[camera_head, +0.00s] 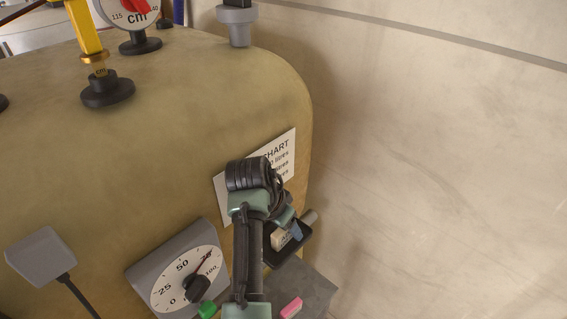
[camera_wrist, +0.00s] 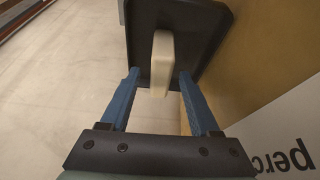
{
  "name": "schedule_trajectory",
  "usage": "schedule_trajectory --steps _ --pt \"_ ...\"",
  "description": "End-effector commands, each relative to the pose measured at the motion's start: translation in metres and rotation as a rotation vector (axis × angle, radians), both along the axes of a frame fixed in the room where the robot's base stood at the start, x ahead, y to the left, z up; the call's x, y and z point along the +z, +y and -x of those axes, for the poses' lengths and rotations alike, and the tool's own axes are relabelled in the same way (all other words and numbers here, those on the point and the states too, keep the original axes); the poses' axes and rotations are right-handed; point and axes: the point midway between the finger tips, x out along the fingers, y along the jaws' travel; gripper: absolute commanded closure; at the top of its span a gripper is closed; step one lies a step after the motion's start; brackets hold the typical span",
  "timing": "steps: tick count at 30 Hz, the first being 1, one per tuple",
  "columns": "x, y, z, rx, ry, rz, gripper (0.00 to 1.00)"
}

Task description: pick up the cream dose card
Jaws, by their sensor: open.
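The cream dose card (camera_wrist: 161,62) stands out from a dark tray or holder (camera_wrist: 200,15) in the wrist view. My gripper (camera_wrist: 159,76) is open, its two blue fingers on either side of the card with a visible gap on each side. In the head view the card (camera_head: 278,239) shows at the dark holder (camera_head: 300,242), partly hidden behind my arm. My gripper (camera_head: 293,226) is at the card there, mostly hidden by my wrist.
A white chart (camera_head: 284,150) is on the brass boiler behind my arm. A dial gauge (camera_head: 185,275) is at its left. A green block (camera_head: 207,309) and a pink block (camera_head: 291,307) lie below, the pink one on a grey surface (camera_head: 312,288). A plain wall (camera_head: 440,170) stands to the right.

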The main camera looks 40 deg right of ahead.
Motion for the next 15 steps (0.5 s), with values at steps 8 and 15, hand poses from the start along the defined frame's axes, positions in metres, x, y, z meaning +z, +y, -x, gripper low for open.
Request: schedule_trajectory --steps 8,15 --pt "0.0002 -0.0002 0.0001 0.0 0.0 0.0 0.59" --pt "0.0006 -0.0002 0.0 0.0 0.0 0.001 1.0"
